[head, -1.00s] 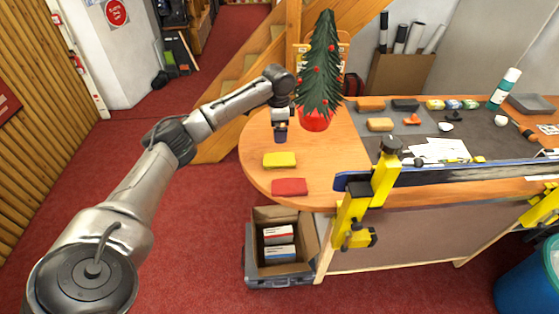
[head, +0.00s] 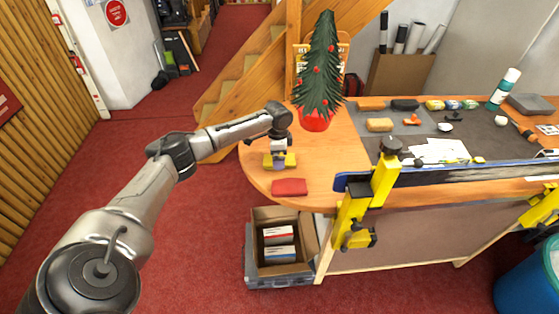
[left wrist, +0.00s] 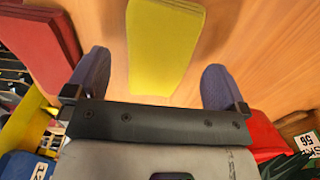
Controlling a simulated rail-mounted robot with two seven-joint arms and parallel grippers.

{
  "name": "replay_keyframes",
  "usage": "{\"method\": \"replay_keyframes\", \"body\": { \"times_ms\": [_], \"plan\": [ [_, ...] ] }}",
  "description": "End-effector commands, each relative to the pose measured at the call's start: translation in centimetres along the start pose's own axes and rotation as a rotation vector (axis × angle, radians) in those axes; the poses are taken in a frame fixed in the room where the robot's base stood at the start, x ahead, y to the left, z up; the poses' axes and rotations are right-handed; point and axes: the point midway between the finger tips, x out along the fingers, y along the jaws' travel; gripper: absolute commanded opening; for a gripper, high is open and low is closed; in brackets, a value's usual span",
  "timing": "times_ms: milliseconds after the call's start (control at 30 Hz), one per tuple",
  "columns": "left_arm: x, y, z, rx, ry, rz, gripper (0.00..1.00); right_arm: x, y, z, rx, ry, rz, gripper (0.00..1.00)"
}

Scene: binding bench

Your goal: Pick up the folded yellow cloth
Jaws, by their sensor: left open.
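The folded yellow cloth (head: 289,161) lies flat on the rounded left end of the wooden bench. It also shows in the left wrist view (left wrist: 163,42), lying between and beyond my two spread fingertips. My left gripper (head: 279,163) is directly over the cloth in the head view and hides part of it. In the left wrist view the left gripper (left wrist: 155,82) is open, with nothing between its fingers. I cannot tell the exact height of the fingertips above the cloth. My right gripper is not in view.
A folded red cloth (head: 289,187) lies just in front of the yellow one. A small decorated tree in a red pot (head: 315,121) stands behind. A yellow clamp (head: 381,185) grips the bench to the right. An open cardboard box (head: 262,226) stands below the bench edge.

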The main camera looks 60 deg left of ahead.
Motion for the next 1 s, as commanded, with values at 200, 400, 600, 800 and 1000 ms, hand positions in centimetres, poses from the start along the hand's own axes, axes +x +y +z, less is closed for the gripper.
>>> {"method": "replay_keyframes", "body": {
  "times_ms": [200,400,600,800,1000],
  "plan": [
    [2.1,0.0,0.0,0.000,0.000,0.000,1.00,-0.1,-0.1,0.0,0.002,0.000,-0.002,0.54],
    [2.3,0.0,0.0,0.000,0.000,-0.001,1.00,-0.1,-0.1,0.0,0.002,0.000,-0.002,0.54],
    [2.3,0.0,0.0,0.000,0.001,-0.001,0.90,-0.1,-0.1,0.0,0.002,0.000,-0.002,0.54],
    [2.3,0.0,0.0,0.000,0.001,-0.001,0.71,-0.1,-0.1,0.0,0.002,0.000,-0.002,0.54],
    [2.3,0.0,0.0,0.000,0.001,-0.001,0.52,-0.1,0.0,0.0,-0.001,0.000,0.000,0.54]
  ]
}}
